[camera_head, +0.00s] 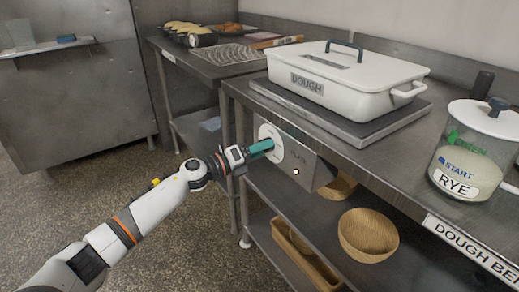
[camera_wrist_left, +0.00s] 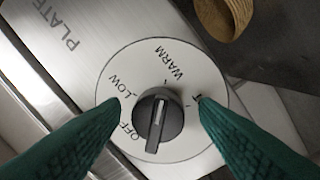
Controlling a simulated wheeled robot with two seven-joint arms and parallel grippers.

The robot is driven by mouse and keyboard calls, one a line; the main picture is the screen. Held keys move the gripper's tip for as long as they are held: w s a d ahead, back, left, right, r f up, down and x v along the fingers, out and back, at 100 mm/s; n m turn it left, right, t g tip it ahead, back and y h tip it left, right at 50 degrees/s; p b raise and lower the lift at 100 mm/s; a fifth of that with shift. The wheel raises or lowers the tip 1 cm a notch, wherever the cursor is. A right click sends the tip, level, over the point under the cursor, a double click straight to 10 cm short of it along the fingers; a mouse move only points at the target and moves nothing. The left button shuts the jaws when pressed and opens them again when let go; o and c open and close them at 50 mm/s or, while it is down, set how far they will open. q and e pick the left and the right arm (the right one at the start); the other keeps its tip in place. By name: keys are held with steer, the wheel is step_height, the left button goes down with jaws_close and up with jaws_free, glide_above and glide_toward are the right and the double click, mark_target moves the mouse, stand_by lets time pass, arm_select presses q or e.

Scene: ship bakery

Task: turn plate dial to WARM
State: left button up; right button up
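The plate dial (camera_head: 271,131) is a white disc on the metal front panel under the bench's dough plate. In the left wrist view the dial face (camera_wrist_left: 207,78) carries OFF, LOW, WARM and a partly hidden label. My left gripper (camera_head: 262,147) is at the dial. In the wrist view its teal fingers (camera_wrist_left: 158,105) are open on either side of the knob, with gaps visible. My right gripper is not in view.
A white DOUGH box (camera_head: 345,85) stands on the plate (camera_head: 360,128) above the panel. A RYE jar (camera_head: 470,155) is at right. A wooden bowl (camera_head: 368,236) and a wooden tray (camera_head: 300,258) lie on the lower shelf. The floor at left is clear.

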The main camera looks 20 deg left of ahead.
arm_select(q)
steer(key=v, duration=1.2)
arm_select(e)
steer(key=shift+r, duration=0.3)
arm_select(q)
steer(key=shift+f, duration=0.15)
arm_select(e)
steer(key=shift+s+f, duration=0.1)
